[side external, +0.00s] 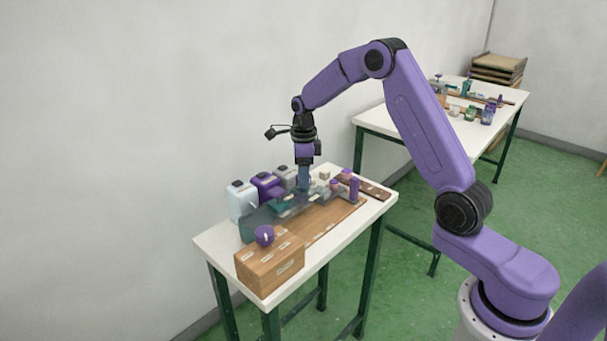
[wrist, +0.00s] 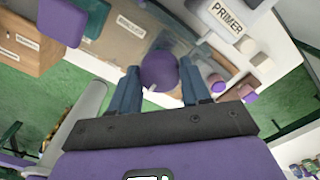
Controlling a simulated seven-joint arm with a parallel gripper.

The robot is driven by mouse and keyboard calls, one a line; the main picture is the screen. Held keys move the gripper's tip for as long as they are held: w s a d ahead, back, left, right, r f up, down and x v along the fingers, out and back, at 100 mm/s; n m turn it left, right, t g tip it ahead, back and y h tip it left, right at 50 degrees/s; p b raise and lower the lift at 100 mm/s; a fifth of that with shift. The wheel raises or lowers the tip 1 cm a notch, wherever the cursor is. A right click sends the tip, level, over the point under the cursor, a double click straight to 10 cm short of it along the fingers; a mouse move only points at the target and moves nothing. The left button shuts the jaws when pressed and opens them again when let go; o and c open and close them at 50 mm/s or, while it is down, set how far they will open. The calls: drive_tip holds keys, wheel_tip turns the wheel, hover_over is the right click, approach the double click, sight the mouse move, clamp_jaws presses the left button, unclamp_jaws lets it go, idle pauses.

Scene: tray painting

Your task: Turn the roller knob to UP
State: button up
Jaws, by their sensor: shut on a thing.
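My gripper (side external: 304,184) points straight down over the middle of the work table in the side view. In the wrist view its two blue fingers (wrist: 160,86) stand on either side of a round purple knob (wrist: 160,68) and are shut on it. A short white mark shows on the knob's near edge, pointing to the lower left of the wrist picture. In the side view the held knob is hidden behind the fingers. I cannot read any UP marking.
Paint containers, white (side external: 241,201), purple (side external: 267,186) and grey (side external: 285,177), stand along the back edge. A container labelled PRIMER (wrist: 226,20) is close to the right finger. Small blocks and a purple cylinder (side external: 354,188) stand at the right. A second table (side external: 395,122) is behind.

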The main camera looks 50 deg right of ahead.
drive_tip(key=shift+n, duration=0.3)
drive_tip(key=n, duration=1.3)
drive_tip(key=shift+n, duration=2.1)
drive_tip(key=o, duration=1.1)
drive_tip(key=shift+r, duration=0.1)
wheel_tip(320, 180, up, 17)
drive_tip(key=shift+r, duration=0.15)
